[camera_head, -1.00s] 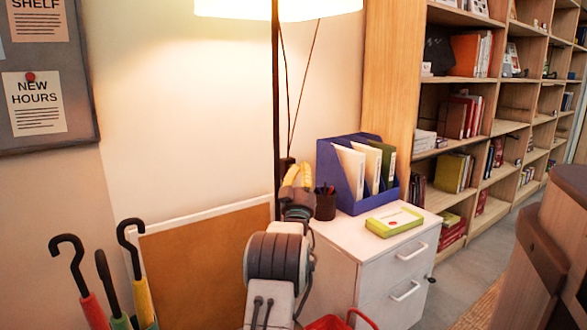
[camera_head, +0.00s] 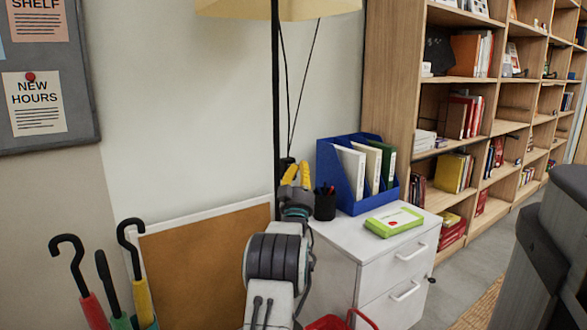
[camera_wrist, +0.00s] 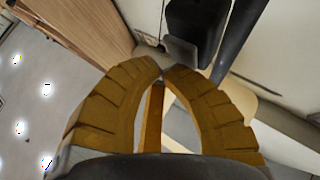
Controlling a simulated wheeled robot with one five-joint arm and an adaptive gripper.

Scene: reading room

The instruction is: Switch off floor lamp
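The floor lamp's shade (camera_head: 280,9) is at the top of the head view, dull tan and unlit. Its thin black pole (camera_head: 276,100) runs down behind my arm. A dark block (camera_head: 287,162) sits on the pole just above my gripper (camera_head: 297,174). In the wrist view, a black box with a grey flap at its lower end (camera_wrist: 181,50) is just ahead of my fingertips (camera_wrist: 161,73), beside the dark pole (camera_wrist: 240,42). The yellow fingers come together at their tips with nothing seen between them. Whether they touch the flap is unclear.
A white drawer cabinet (camera_head: 342,238) stands right of my arm, bearing a blue file holder (camera_head: 340,172), a pen cup (camera_head: 325,207) and a green box (camera_head: 394,222). A cork board (camera_head: 200,262) and umbrellas (camera_head: 142,303) stand left. A bookshelf (camera_head: 392,95) is behind.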

